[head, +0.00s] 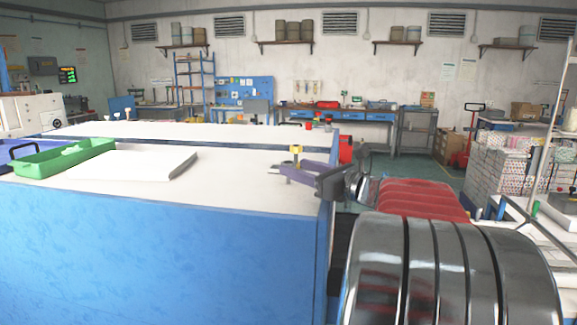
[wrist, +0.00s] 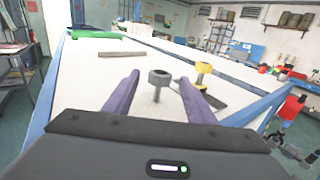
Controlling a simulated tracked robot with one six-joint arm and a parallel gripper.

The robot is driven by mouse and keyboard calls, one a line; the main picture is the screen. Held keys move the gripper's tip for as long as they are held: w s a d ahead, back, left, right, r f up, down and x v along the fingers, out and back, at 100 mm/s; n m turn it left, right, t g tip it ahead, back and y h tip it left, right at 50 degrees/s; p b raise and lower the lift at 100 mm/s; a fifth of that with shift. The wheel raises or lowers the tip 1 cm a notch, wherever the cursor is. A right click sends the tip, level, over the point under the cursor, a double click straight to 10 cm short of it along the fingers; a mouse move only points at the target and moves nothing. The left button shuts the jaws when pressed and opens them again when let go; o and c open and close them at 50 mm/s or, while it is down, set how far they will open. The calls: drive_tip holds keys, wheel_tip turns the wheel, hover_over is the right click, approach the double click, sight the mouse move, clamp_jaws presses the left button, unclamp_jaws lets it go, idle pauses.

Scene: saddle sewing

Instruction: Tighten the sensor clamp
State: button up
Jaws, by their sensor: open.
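My gripper (wrist: 160,78) is open, with two purple fingers reaching over the white table top; it also shows in the head view (head: 289,168). In the wrist view, a dark grey round knob on a short post (wrist: 159,77) stands between the fingers, with a gap on each side. A yellow knob (wrist: 203,68) stands just beyond the right finger, by a dark flat bar (wrist: 210,94). The yellow knob also shows in the head view (head: 297,149). I cannot tell which of these parts belong to the sensor clamp. The post's foot is partly hidden.
The white table top (head: 100,195) has blue sides. A green tray (head: 65,158) and a flat pale slab (head: 130,164) lie on its left. Small red items (head: 328,120) stand near the far right corner. Much of the top's middle is clear.

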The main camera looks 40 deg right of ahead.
sight(294, 166)
drive_tip(key=shift+w+a, duration=0.2)
drive_tip(key=shift+w, duration=2.05)
drive_tip(key=shift+c, duration=0.6)
drive_tip(key=c, duration=0.9)
